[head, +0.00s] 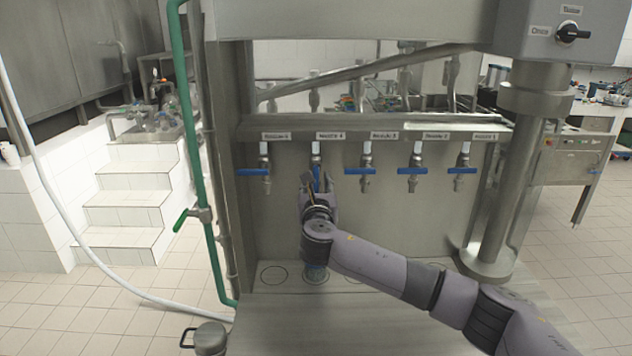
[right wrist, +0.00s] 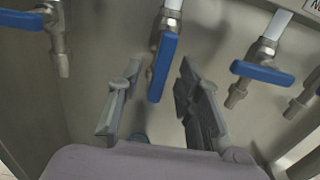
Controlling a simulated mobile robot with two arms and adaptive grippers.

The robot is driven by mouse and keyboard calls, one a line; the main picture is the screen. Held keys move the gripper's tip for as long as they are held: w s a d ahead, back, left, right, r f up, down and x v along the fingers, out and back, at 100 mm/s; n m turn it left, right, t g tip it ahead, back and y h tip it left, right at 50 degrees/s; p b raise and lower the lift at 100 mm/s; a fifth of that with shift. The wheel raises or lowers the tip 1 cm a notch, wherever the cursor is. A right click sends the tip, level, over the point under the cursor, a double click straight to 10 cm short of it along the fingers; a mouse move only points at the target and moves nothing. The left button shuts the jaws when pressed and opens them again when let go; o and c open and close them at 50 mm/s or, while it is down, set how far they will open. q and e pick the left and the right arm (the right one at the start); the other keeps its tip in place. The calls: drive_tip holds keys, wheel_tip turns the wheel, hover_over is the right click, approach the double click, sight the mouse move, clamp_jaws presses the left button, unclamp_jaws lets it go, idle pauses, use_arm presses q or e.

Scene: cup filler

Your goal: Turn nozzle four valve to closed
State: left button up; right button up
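The nozzle four valve is second from the left in the head view, under its label (head: 331,136). Its blue handle (head: 316,176) hangs down, partly hidden by my right gripper (head: 318,186). In the right wrist view the same blue handle (right wrist: 162,68) points down along its nozzle. My right gripper (right wrist: 160,85) is open, with one finger on each side of the handle's lower part and a gap visible on both sides. Whether the fingertips reach fully past the handle is hard to tell. My left gripper is not in view.
The neighbouring nozzle five handle (head: 253,172) and nozzle three handle (head: 359,171) lie crosswise, close on either side. Further right are the nozzle two handle (head: 412,171) and nozzle one handle (head: 462,171). A green pipe (head: 189,120) runs down the left. The steel back panel (head: 400,215) stands behind.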

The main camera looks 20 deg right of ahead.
drive_tip(key=shift+w, duration=0.1)
drive_tip(key=shift+c, duration=0.2)
clamp_jaws()
idle(0.4)
